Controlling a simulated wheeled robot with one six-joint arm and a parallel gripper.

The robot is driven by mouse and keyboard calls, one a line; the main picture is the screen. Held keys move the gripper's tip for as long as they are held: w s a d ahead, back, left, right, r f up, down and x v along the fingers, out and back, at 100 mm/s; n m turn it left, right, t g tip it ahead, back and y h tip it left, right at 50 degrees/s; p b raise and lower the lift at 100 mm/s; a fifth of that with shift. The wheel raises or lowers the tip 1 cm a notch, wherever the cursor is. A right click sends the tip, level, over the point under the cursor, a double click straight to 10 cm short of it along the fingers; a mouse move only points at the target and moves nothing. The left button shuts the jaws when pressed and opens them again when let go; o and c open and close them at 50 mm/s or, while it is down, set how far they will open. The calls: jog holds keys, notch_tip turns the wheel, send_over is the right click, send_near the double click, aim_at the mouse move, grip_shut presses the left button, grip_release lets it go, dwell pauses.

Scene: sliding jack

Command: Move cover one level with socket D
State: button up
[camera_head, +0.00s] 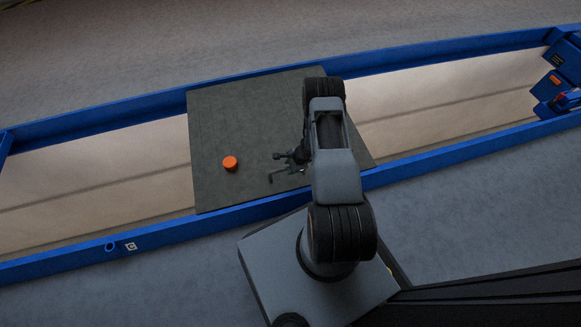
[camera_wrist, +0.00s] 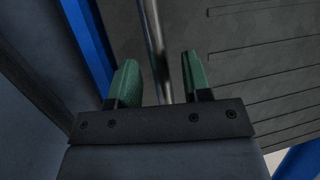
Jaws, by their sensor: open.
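A dark grey square cover (camera_head: 240,120) lies across the blue-railed channel, with an orange round knob (camera_head: 230,163) on its left part. I cannot tell from any label whether it is cover one. My gripper (camera_head: 280,170) is over the cover, right of the knob. In the wrist view its two green fingers are apart, and a shiny metal rod (camera_wrist: 152,35) passes between them; I cannot tell whether they touch it. A blue ring (camera_head: 110,246) and a small white marked square (camera_head: 130,246) sit on the near rail, left of the cover. No letter D is readable.
Blue rails (camera_head: 440,53) border the pale channel floor (camera_head: 95,175), which is clear left of the cover. Blue units (camera_head: 562,80) with orange and red parts stand at the far right. My arm hides part of the cover's right side.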

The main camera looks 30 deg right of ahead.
grip_shut()
dwell(0.3)
jog(key=shift+d, duration=0.1)
